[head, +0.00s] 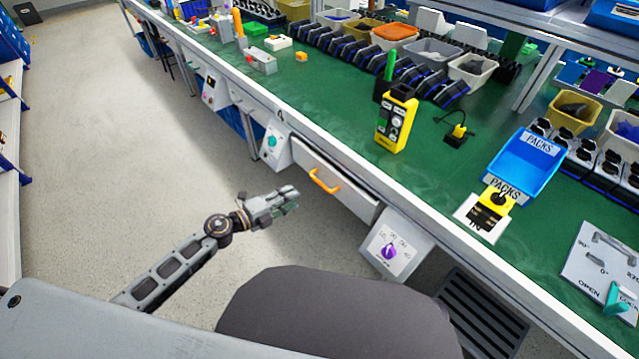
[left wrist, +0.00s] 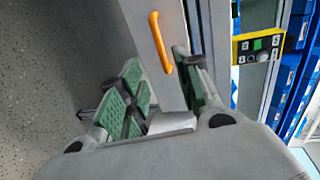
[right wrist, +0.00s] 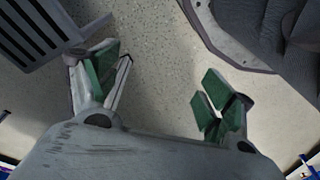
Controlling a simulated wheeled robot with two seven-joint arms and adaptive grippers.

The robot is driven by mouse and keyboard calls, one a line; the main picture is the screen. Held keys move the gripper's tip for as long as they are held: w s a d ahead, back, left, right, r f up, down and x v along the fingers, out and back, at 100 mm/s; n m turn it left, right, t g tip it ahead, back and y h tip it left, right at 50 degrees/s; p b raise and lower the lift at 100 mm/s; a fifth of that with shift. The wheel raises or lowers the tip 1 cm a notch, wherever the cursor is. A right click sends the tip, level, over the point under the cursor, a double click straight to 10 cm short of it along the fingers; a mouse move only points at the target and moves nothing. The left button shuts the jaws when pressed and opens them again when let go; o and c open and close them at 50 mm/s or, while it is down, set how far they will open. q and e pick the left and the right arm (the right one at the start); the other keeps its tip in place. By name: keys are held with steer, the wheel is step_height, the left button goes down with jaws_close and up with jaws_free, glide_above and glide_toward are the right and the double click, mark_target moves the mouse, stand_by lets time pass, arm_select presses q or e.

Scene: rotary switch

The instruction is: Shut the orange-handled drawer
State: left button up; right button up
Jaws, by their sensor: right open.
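The drawer front (head: 350,190) is pale and sits under the green workbench, with an orange handle (head: 325,182) on it. How far the drawer stands out is hard to tell. My left gripper (head: 288,199) is to the left of the drawer front and apart from the handle. In the left wrist view, the orange handle (left wrist: 160,42) shows beyond the green-padded fingers of the left gripper (left wrist: 166,92). These fingers are spread with nothing held. My right gripper (right wrist: 163,88) shows only in its wrist view, open and empty above the floor.
A panel with a teal knob (head: 272,141) is left of the drawer; a panel with a purple knob (head: 389,251) is right of it. The workbench top (head: 345,165) carries a yellow device (head: 396,122) and several bins. The floor (head: 120,150) at left is clear.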

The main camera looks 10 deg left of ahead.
mark_target(319, 182)
arm_select(q)
steer(key=shift+b+x, duration=0.7)
steer(key=shift+x, duration=6.05)
arm_select(e)
steer(key=shift+w+a+r, duration=0.15)
steer(key=shift+r, duration=0.5)
steer(key=shift+w+a+r, duration=0.1)
steer(key=shift+a+r, duration=0.05)
steer(key=shift+r, duration=0.5)
arm_select(q)
jaws_close()
